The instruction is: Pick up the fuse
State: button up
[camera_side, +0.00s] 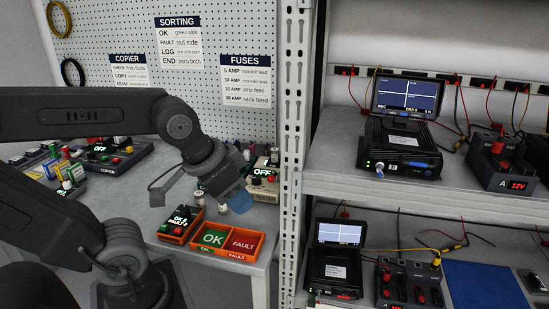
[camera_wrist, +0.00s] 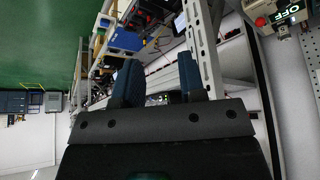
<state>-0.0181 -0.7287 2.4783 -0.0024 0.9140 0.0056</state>
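My gripper (camera_side: 236,196) hangs over the bench at the right end of my arm in the side view, its blue fingers pointing down and right. In the wrist view the two dark blue fingers of my gripper (camera_wrist: 160,78) stand apart with nothing between them. I cannot pick out the fuse for certain. Small upright cylinders stand on the bench by my gripper: one pale (camera_side: 199,198) to its left and one (camera_side: 223,209) just below it. They are too small to identify. The fingers hide part of the bench behind them.
An orange OK/FAULT tray (camera_side: 241,259) and a switch box (camera_side: 180,224) sit at the bench front.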

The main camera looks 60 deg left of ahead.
jog(key=w+a+r+n+g, duration=0.2)
jog(key=w+a+r, duration=0.1)
jog(key=w+a, duration=0.3)
jog(key=m, duration=0.1)
send_over(274, 149)
jog(key=s, duration=0.3)
notch_tip(274, 149, down, 8)
jog(key=x, duration=0.8)
jog(key=shift+s+d+f, duration=0.1)
jog(key=shift+d, duration=0.1)
jog(key=shift+x, duration=2.95)
jog(key=shift+s+a, duration=0.1)
jog(key=shift+s, duration=0.05)
jog(key=c, duration=0.6)
